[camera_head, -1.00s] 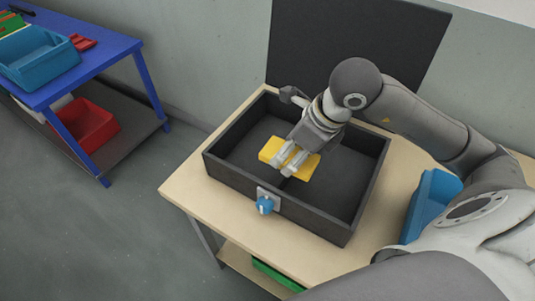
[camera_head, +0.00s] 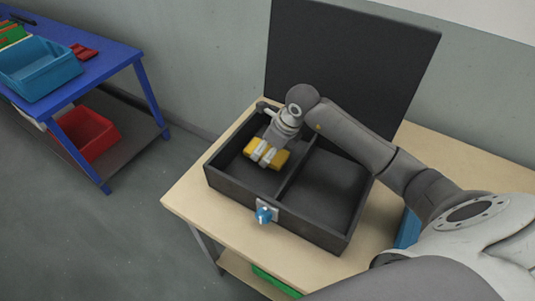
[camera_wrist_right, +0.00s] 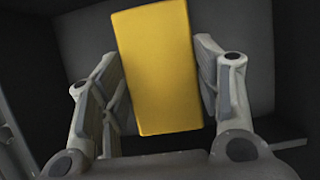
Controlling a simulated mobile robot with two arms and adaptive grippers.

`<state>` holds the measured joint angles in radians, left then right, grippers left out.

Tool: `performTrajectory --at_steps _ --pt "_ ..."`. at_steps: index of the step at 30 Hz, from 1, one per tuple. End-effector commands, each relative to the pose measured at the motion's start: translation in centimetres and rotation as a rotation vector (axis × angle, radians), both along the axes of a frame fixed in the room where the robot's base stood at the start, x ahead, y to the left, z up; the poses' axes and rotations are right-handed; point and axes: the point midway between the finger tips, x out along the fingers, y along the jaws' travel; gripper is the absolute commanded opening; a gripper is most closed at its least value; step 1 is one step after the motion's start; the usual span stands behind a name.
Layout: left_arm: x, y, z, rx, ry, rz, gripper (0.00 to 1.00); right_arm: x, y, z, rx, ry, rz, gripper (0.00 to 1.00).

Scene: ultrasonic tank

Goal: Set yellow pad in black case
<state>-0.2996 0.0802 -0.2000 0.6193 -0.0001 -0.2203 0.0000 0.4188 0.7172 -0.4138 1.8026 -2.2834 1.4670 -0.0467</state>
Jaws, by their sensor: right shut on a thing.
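The yellow pad (camera_head: 266,153) is a rectangular block inside the left compartment of the open black case (camera_head: 227,188). It also fills the middle of the right wrist view (camera_wrist_right: 157,68). My right gripper (camera_head: 265,153) is shut on the pad, one finger on each side. In the right wrist view my right gripper (camera_wrist_right: 160,85) shows a finger along each long side of the pad. I cannot tell whether the pad touches the case floor. My left gripper is not in view.
The case stands on a wooden table (camera_head: 185,198), its lid (camera_head: 350,62) upright behind. A divider (camera_head: 297,172) splits it; the right compartment is empty. A blue latch (camera_head: 265,214) is on its front. A blue table (camera_head: 140,72) with bins stands left.

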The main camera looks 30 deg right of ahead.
Motion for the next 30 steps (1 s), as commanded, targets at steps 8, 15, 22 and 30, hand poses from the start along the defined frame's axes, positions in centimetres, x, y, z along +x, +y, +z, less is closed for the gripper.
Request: performTrajectory --at_steps 8,15,22,30 --pt "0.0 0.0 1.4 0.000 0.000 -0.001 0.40 0.2 0.0 -3.2 0.001 0.004 -0.001 0.46" --pt "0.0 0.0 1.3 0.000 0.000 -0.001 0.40 0.3 0.0 -3.5 -0.001 0.001 0.000 0.46" --pt "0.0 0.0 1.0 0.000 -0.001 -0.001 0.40 0.3 0.0 -3.7 0.000 0.001 -0.001 0.70" --pt "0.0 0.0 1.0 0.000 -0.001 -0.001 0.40 0.3 0.0 -3.7 0.000 0.001 -0.001 0.80"
